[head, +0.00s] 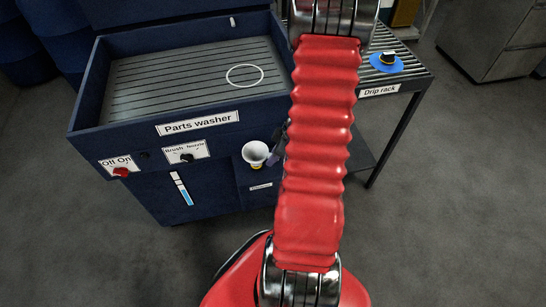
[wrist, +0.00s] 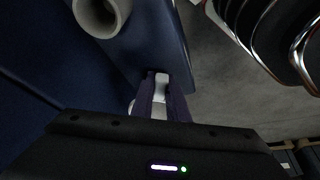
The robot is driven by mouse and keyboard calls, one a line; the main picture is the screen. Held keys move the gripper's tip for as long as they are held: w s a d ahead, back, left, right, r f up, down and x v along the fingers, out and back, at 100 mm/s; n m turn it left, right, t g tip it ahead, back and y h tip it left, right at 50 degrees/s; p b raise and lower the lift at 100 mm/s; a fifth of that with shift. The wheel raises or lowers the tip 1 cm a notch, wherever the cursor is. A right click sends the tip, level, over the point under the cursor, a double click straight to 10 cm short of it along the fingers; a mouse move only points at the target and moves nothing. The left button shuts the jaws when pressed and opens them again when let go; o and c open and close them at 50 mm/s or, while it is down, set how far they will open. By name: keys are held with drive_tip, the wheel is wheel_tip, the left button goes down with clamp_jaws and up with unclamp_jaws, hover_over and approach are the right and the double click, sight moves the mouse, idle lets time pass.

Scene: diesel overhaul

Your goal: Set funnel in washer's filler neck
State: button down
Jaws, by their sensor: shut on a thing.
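The funnel (head: 255,152) shows in the head view as a white cup with a wide mouth, low at the right of the parts washer's front. A yellow band (head: 257,166) shows right under it; I cannot tell if this is the filler neck or how deep the spout sits. My gripper (head: 281,137) is just right of the funnel, partly hidden by my red arm. In the wrist view my gripper (wrist: 161,76) is shut on a pale piece, mostly hidden between the fingers. A pale, round, hollow mouth (wrist: 106,31) shows at the top left there.
The blue parts washer (head: 140,137) has a ribbed basin, a red switch (head: 121,172) and a dark knob (head: 187,158). The drip rack (head: 410,73) stands at right, with a blue disc (head: 384,66) on it. Bare floor (head: 450,200) lies at the right.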

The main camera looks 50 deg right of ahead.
drive_tip(key=shift+f, duration=0.85)
idle(0.7)
idle(0.5)
drive_tip(key=c, duration=1.6)
unclamp_jaws()
drive_tip(key=shift+c, duration=0.2)
drive_tip(key=v, duration=1.3)
drive_tip(key=shift+r, duration=0.35)
drive_tip(key=shift+s, duration=0.15)
